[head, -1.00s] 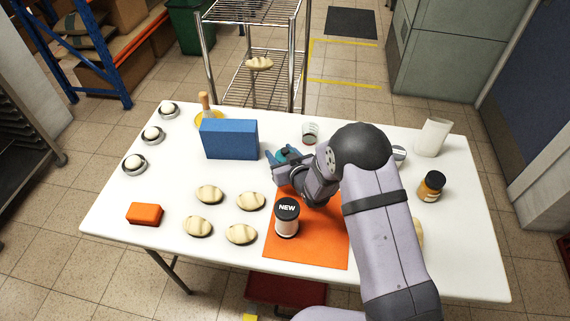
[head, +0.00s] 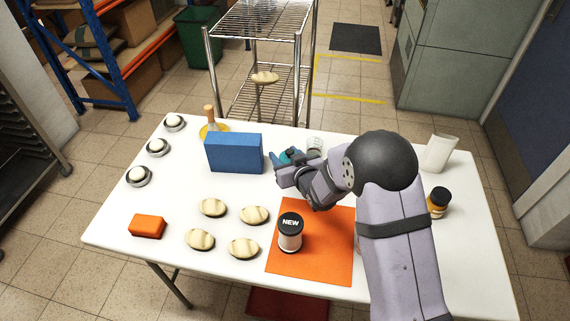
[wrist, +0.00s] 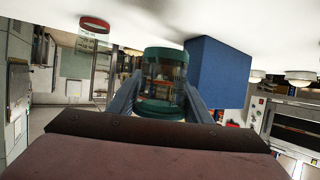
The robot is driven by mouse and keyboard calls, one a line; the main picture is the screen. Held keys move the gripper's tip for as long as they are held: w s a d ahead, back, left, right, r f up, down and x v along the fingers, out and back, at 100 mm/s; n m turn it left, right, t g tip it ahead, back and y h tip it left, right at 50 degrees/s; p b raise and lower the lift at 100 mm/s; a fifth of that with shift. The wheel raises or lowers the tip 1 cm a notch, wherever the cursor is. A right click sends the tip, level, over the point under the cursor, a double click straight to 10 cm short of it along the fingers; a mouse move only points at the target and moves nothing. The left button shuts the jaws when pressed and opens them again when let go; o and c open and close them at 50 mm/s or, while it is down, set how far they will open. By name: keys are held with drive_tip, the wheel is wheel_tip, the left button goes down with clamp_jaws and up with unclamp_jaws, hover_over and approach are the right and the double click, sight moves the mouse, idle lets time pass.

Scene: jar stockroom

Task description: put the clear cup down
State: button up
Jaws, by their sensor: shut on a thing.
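The clear cup (wrist: 163,82) with teal bands at both ends sits between my fingers in the wrist view, which shows the scene upside down. My gripper (wrist: 163,100) is shut on its sides. The cup's base appears raised above the white tabletop. In the head view my gripper (head: 285,165) is over the table's back middle, just right of the blue box (head: 233,153). Only a bit of teal from the cup (head: 291,156) shows there; my wrist hides the rest.
A clear jar (head: 314,145) stands close behind my gripper; its red band (wrist: 95,22) shows in the wrist view. An orange mat (head: 330,262) bears a jar labelled NEW (head: 290,232). Several bread rolls (head: 243,248) lie left of the mat.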

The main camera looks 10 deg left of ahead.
wheel_tip(320, 180, up, 22)
drive_tip(key=n+g+y+p, duration=0.2)
drive_tip(key=n+p, duration=0.1)
drive_tip(key=p, duration=0.2)
hover_over(237, 133)
drive_tip(key=shift+f, duration=2.1)
wheel_tip(237, 133, down, 5)
drive_tip(key=shift+r+b, duration=0.1)
drive_tip(key=shift+b, duration=0.7)
drive_tip(key=shift+f, duration=2.55)
drive_tip(key=shift+f, duration=0.25)
drive_tip(key=o, duration=1)
drive_tip(key=shift+r, duration=0.1)
